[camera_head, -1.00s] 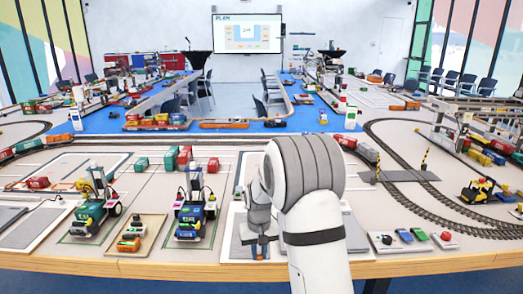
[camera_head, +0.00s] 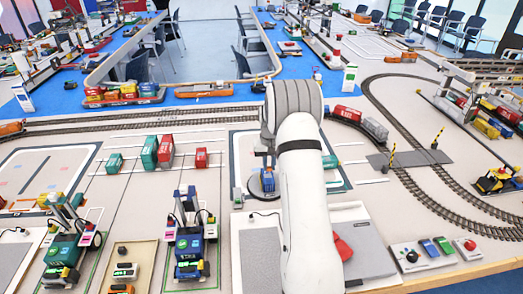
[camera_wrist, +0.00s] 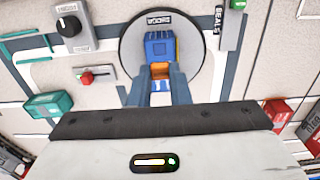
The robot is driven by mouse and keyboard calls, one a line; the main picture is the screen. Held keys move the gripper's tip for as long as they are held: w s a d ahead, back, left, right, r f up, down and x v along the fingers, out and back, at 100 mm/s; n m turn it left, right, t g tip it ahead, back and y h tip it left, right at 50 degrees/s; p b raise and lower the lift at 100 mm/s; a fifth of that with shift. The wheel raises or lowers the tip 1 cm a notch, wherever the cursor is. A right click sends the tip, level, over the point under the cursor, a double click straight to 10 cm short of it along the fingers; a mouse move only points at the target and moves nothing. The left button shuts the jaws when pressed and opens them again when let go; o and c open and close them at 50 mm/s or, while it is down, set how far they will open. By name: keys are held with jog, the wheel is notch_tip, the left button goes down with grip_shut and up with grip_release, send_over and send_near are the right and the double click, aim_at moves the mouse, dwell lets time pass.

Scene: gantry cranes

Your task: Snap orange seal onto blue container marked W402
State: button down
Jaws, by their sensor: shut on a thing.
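The orange seal (camera_wrist: 160,71) sits between the two fingertips of my gripper (camera_wrist: 161,75) in the wrist view. My gripper is shut on it. The blue container (camera_wrist: 160,45) stands on a round grey platform (camera_wrist: 190,75), directly beyond the seal. The seal is at the container's near face; I cannot tell whether they touch. No marking W402 is readable.
A label reading DOOR (camera_wrist: 159,20) lies on the platform's far side. A tray marked SEALS (camera_wrist: 229,20) is to its right. A teal container (camera_wrist: 50,104) and red container (camera_wrist: 285,113) flank my gripper.

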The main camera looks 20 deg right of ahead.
jog(key=shift+w+d+f, duration=0.1)
jog(key=shift+f, duration=0.1)
jog(key=shift+f+b, duration=0.9)
jog(key=shift+f, duration=0.8)
jog(key=shift+f+b, duration=0.5)
jog(key=shift+f, duration=0.15)
jog(key=shift+f+b, duration=0.4)
jog(key=shift+b, duration=0.1)
jog(key=c, duration=1.3)
grip_release()
jog(key=shift+o, duration=0.7)
jog(key=o, duration=0.4)
jog(key=shift+c, duration=0.2)
jog(key=shift+r, duration=0.1)
